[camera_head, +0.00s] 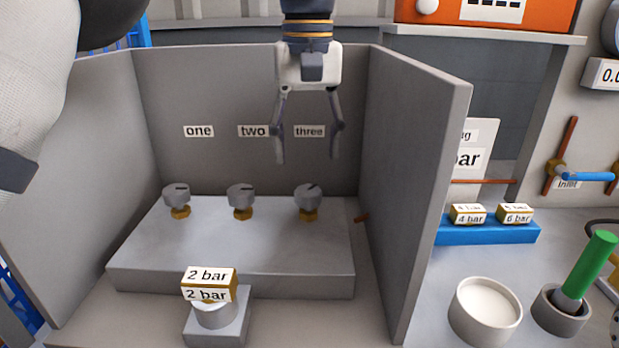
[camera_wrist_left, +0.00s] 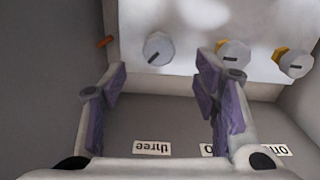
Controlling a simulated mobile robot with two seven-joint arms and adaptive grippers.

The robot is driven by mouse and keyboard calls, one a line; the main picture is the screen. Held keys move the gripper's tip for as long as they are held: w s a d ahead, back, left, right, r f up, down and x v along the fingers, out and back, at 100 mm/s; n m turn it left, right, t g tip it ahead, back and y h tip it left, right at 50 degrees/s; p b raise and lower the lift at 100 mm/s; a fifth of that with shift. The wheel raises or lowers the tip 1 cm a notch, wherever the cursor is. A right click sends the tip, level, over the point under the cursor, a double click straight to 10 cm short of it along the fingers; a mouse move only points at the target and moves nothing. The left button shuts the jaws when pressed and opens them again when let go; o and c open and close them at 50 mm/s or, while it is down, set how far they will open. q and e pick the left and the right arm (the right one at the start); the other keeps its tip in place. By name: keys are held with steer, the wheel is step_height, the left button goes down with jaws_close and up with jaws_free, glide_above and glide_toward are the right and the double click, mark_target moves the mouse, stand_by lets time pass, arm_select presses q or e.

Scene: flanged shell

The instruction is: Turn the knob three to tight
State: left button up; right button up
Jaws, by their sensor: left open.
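Knob three (camera_head: 308,193) is a grey knob on a brass stem, the rightmost of the row on a grey block, below the label "three" (camera_head: 308,131). Its dark pointer line is tilted. My left gripper (camera_head: 308,158) hangs above and behind knob three, open and empty, with its fingers apart and not touching the knob. In the left wrist view, knob three (camera_wrist_left: 158,48) lies beyond the gap between the open fingers (camera_wrist_left: 160,90). Knob two (camera_head: 241,193) and knob one (camera_head: 177,192) stand to the left, their lines nearly level. My right gripper is not seen.
Grey panels enclose the block (camera_head: 230,285) at left, back and right (camera_head: 430,150). A "2 bar" block (camera_head: 209,283) sits on a stand in front. Right of the panel are a blue tray (camera_head: 480,234), a white bowl (camera_head: 485,310) and a green-handled tool (camera_head: 590,265).

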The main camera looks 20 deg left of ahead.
mark_target(308, 190)
arm_select(q)
step_height(308, 190, down, 7)
steer(key=shift+w+f, duration=0.15)
steer(key=shift+f, duration=0.05)
steer(key=shift+c, duration=0.2)
steer(key=shift+p, duration=0.3)
steer(key=c, duration=1.1)
